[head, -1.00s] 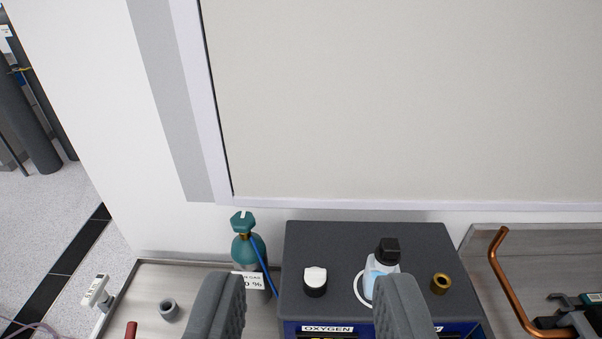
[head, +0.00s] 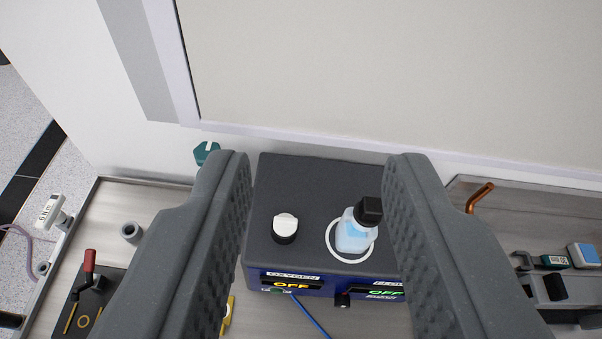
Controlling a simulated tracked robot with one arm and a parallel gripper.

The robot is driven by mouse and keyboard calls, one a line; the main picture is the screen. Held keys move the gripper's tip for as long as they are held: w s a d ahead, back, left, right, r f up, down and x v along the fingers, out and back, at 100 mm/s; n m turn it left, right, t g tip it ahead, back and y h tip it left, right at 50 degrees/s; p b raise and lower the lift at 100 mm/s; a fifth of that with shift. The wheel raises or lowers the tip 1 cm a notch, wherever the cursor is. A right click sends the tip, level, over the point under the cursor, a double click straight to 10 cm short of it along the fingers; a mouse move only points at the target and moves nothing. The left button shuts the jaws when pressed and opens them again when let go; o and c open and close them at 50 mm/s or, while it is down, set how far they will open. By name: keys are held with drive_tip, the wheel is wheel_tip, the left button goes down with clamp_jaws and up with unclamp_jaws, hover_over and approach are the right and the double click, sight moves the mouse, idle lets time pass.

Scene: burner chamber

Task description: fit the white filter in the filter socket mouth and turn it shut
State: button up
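My gripper (head: 320,165) is open and empty, its two dark grey fingers spread wide over the dark grey box (head: 325,178). A small white-topped round piece with a black lower part (head: 285,226), which looks like the white filter, stands upright on the box top, between the fingers in the picture and nearer the left one. It is apart from both fingers. I cannot tell which part is the filter socket mouth. A grey open-topped ring (head: 131,232) stands on the bench at left.
A pale blue bottle with a black cap (head: 354,234) and a white ring around it stands on the box, close to the right finger. A red-handled tool (head: 90,265) is at left. A copper pipe (head: 480,197) and small devices (head: 553,261) are at right.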

drive_tip(key=w+f+n+g+p, duration=0.3)
drive_tip(key=w+f+n+g, duration=0.1)
drive_tip(key=w, duration=0.4)
drive_tip(key=n+g+p, duration=0.4)
drive_tip(key=n+g, duration=0.6)
drive_tip(key=n, duration=0.3)
hover_over(280, 218)
wheel_tip(280, 218, down, 24)
drive_tip(key=shift+r, duration=0.2)
drive_tip(key=shift+f+p, duration=0.45)
drive_tip(key=shift+f, duration=3.6)
clamp_jaws()
